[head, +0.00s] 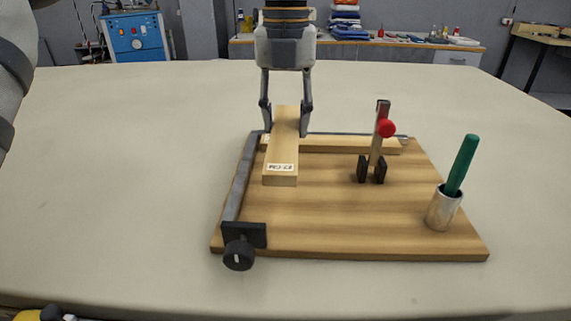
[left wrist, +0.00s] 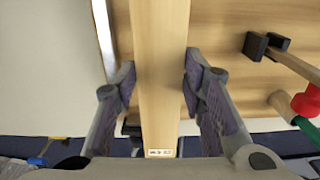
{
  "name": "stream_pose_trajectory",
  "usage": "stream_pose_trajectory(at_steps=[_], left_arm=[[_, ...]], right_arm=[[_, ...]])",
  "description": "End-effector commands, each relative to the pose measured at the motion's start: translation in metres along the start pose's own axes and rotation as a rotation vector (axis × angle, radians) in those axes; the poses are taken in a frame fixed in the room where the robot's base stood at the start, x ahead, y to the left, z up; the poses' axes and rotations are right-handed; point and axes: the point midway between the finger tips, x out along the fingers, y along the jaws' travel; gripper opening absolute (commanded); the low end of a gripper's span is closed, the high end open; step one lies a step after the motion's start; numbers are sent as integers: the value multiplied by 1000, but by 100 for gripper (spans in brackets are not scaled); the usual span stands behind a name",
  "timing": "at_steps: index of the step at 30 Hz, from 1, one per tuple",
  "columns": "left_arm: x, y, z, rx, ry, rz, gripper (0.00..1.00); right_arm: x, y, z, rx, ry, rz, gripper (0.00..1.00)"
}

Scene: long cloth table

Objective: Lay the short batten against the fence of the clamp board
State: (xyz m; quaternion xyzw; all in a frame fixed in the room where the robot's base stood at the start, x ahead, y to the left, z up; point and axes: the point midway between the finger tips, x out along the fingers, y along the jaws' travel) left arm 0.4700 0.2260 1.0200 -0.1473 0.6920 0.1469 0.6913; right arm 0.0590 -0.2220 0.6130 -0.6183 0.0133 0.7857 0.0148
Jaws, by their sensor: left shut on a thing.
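The short batten (head: 283,150) is a pale wooden bar with a small printed label on its near end. It points front to back over the left part of the clamp board (head: 330,225). My left gripper (head: 286,130) comes down from above and is shut on its sides; the batten also shows between the fingers in the left wrist view (left wrist: 160,70). It seems to be above the board; I cannot tell how large the gap is. A grey metal strip (head: 242,178) runs along the board's left edge, apart from the batten. A pale wooden bar (head: 345,146) lies along the back edge. My right gripper is not in view.
A toggle clamp with a red knob (head: 387,128) and black feet stands to the right of the batten. A metal cup (head: 443,210) with a green-handled tool (head: 462,165) stands at the right. A black knob (head: 239,254) sits at the front left. The cloth table (head: 120,180) left of the board is clear.

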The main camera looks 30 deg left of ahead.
Motion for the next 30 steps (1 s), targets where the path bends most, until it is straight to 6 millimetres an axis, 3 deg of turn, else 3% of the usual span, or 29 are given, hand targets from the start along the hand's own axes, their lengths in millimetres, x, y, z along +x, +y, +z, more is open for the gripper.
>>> stream_pose_trajectory(at_steps=[3, 13, 22, 23, 25, 30], left_arm=[[30, 1, -1, 1, 5, 2, 6], [82, 1, -1, 0, 3, 1, 6], [88, 0, -1, 0, 0, 1, 6], [88, 0, -1, 0, 0, 1, 41], [88, 0, 0, 0, 0, 1, 57], [88, 0, 0, 0, 0, 1, 57]], right_arm=[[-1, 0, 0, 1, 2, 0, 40], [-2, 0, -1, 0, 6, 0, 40], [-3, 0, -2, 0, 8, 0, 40], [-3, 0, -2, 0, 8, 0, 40], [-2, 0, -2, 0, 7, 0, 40], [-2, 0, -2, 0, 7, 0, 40]])
